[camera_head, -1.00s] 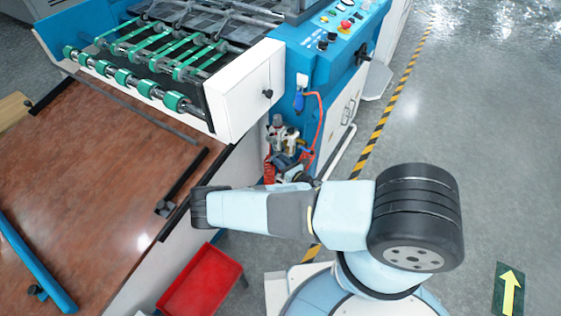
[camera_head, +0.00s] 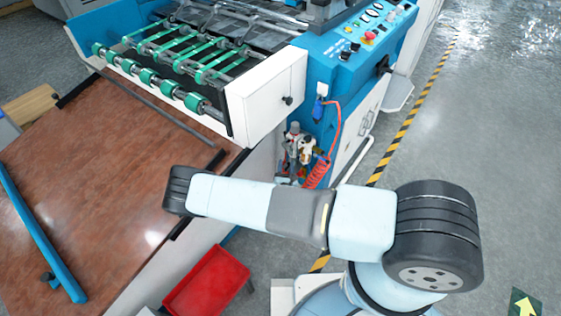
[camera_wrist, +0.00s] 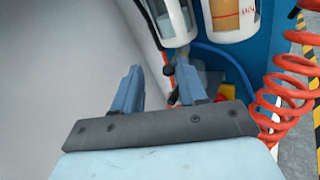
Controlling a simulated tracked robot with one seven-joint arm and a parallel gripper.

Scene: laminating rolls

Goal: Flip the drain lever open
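The air-treatment unit (camera_head: 299,148) hangs on the blue machine's side in the head view. In the wrist view its clear bowl (camera_wrist: 174,20) and a second bowl with an orange label (camera_wrist: 234,14) are at the top. A small dark lever with a round knob (camera_wrist: 168,70) shows below the clear bowl, apparently the drain lever. My gripper (camera_wrist: 158,78) is open, its two blue-grey fingers apart. The lever appears between the fingertips in the picture; I cannot tell the depth or any contact. The right finger covers part of the area below the bowl. The head view does not show my gripper clearly.
A red coiled hose (camera_wrist: 290,92) hangs right of my gripper, and a blue tube (camera_wrist: 226,62) curves behind. A pale panel (camera_wrist: 65,70) fills the left. In the head view, a red bin (camera_head: 207,283) and a brown table (camera_head: 105,185) are near my arm.

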